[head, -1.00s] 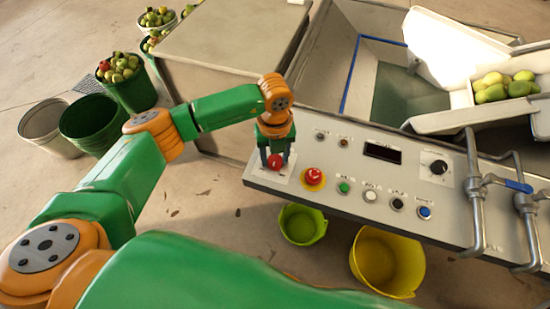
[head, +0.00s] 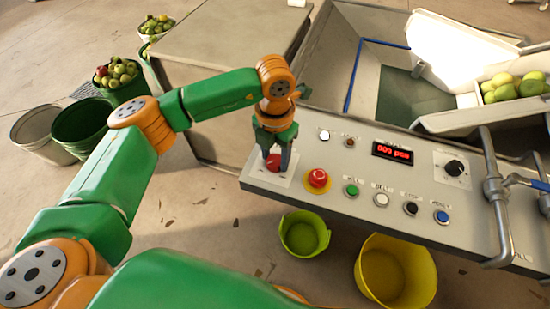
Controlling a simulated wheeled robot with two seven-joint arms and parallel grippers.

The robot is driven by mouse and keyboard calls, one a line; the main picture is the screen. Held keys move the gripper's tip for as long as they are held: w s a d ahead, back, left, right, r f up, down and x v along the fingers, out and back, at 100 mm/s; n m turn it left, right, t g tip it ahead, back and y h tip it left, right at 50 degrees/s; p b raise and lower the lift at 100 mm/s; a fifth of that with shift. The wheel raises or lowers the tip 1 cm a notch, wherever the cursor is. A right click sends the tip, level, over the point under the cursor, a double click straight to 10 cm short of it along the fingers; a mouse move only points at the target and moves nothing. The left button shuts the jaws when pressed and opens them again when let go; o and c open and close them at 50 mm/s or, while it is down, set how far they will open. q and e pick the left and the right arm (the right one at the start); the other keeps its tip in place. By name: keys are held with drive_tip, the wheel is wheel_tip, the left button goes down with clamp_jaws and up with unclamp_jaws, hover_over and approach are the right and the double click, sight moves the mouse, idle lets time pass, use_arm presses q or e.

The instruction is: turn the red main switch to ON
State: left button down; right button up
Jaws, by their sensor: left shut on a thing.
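The red main switch (head: 273,162) is a round red knob on a pale plate at the left end of the grey control panel (head: 330,205). My left gripper (head: 275,160) points down over it, with its fingers shut on the switch from both sides. The fingers hide part of the knob, and I cannot read its marks. The panel's display (head: 392,152) is lit with red characters, and a white lamp (head: 324,135) near it looks bright. My right gripper is not in view.
A red emergency button on a yellow base (head: 317,179) sits just right of the switch. A row of small buttons and a black knob (head: 454,168) lie further right. Metal pipes (head: 494,190) rise at the panel's right. Green (head: 304,234) and yellow (head: 396,272) buckets stand below.

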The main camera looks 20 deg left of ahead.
sight(275, 160)
use_arm(q)
drive_tip(key=shift+m+b, duration=0.3)
drive_tip(key=shift+m, duration=0.2)
drive_tip(key=shift+c, duration=1.5)
unclamp_jaws()
wheel_tip(275, 160, up, 7)
drive_tip(key=shift+r, duration=0.1)
